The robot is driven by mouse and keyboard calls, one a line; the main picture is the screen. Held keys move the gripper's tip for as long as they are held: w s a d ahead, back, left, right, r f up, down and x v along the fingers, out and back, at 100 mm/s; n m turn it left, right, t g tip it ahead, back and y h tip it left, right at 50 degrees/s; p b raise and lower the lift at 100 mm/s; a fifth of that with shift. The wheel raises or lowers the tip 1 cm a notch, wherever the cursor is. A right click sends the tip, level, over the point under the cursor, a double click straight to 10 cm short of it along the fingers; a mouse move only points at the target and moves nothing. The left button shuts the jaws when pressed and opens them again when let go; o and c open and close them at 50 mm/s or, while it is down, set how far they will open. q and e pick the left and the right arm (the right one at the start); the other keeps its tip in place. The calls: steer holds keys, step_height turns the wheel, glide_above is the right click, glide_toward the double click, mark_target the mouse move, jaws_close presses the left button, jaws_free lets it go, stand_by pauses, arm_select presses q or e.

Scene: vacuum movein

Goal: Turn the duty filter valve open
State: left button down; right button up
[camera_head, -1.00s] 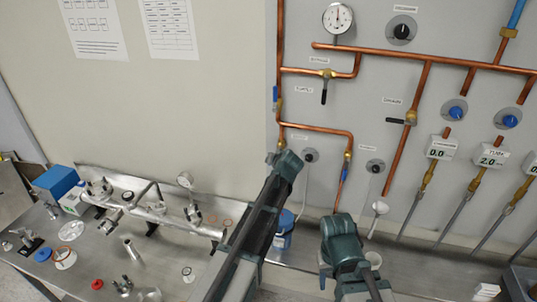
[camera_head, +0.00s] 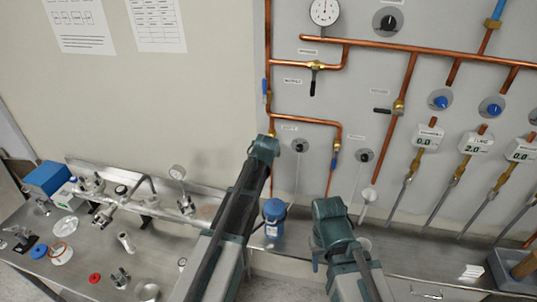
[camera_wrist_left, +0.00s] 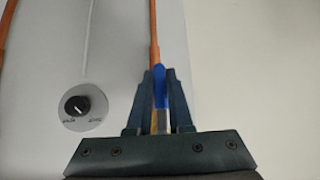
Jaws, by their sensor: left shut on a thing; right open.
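My left gripper (camera_head: 265,144) reaches up to the wall panel and covers the valve at the lower left of the copper pipes. In the left wrist view its fingers (camera_wrist_left: 160,76) are shut on a blue valve handle (camera_wrist_left: 159,73), which lies in line with the copper pipe (camera_wrist_left: 154,25). The brass valve body (camera_wrist_left: 158,121) shows between the fingers. My right gripper (camera_head: 332,211) is low in front of the panel, open, with its fingertips mostly hidden. The small label (camera_head: 290,127) by the held valve is too blurred to read.
Black-levered valves (camera_head: 314,75) and a dial gauge (camera_head: 325,12) are above. A blue canister (camera_head: 273,215) stands below. The steel bench (camera_head: 75,250) at left holds several vacuum fittings.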

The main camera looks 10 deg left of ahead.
arm_select(q)
steer(key=c, duration=0.8)
jaws_free()
steer(key=shift+c, duration=0.2)
steer(key=p+v, duration=0.9)
steer(key=v, duration=0.5)
steer(key=shift+p, duration=0.4)
steer(key=shift+f, duration=0.15)
